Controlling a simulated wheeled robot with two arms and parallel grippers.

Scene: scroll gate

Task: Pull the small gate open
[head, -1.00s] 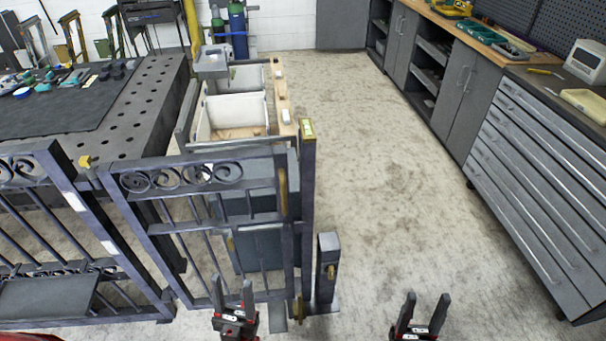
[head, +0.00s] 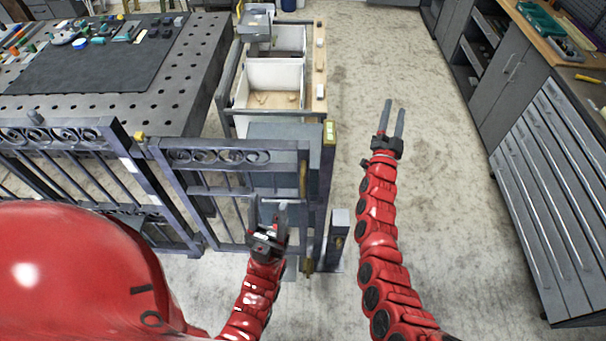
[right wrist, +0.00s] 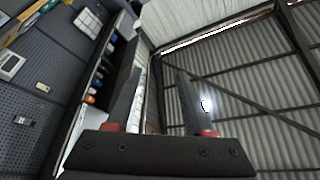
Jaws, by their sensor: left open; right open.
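The small gate (head: 207,187) is a dark grey metal frame with scrolls along its top and upright bars. It stands left of a grey post (head: 326,185) with a yellow cap, and looks closed against it. My left gripper (head: 268,212) is open in front of the gate's right part, near its latch-side upright; whether it touches the gate I cannot tell. My right gripper (head: 394,120) is open and empty, stretched forward over the floor right of the post. Its two fingers (right wrist: 158,105) show in the right wrist view with nothing between them.
A fixed fence panel (head: 110,185) continues left of the gate. Behind stand a perforated work table (head: 195,75) and a cart with white bins (head: 272,88). A short post (head: 338,225) stands right of the gate. Drawer cabinets (head: 550,180) line the right; the floor between is clear.

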